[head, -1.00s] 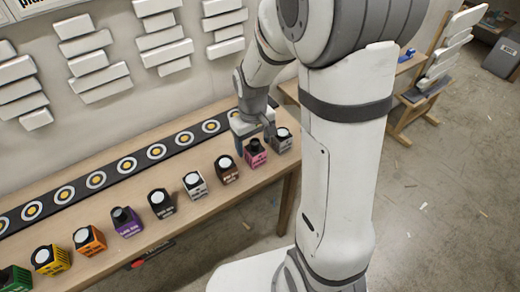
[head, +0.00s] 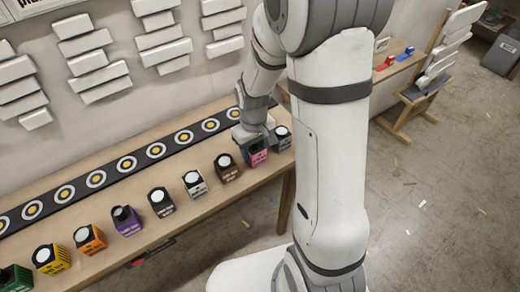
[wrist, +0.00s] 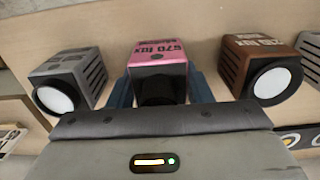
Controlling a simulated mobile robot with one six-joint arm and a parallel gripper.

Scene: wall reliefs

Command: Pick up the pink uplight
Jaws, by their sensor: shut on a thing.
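The pink uplight (wrist: 160,50) is a small box with a dark round top and dark printing on its side. It sits in the row on the wooden table, between a grey uplight (wrist: 72,80) and a brown one (wrist: 258,65). In the head view the pink uplight (head: 258,157) is partly hidden under my gripper (head: 254,139). In the wrist view my gripper (wrist: 160,88) has its blue fingers on both sides of the pink uplight, shut on it. I cannot see clear space under the uplight.
The grey uplight (head: 282,138) and brown uplight (head: 227,168) stand close on either side. Several other coloured uplights continue left along the table (head: 190,238). A dark strip with round discs (head: 127,163) runs behind them, below the wall reliefs.

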